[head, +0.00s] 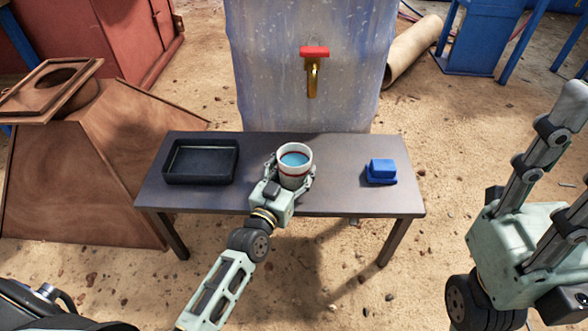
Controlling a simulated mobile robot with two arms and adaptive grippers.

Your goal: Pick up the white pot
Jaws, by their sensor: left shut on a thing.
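The white pot (295,173) is a small round cup with a dark red band and blue contents that look like liquid. It is upright at the middle of the dark table. My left gripper (291,178) reaches in from the front and is shut on the pot, one finger on each side. I cannot tell whether the pot's base, hidden by the gripper, touches the table. My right gripper (560,165) is large at the right edge, its fingers apart and empty, partly cut off by the frame.
The table (335,180) also bears a black tray (201,178) at left and a blue block-like object (381,170) at right. Behind it stands a translucent bluish tank (290,60) with a brass tap (312,77) and red handle. A rusty hopper (90,160) is close at left.

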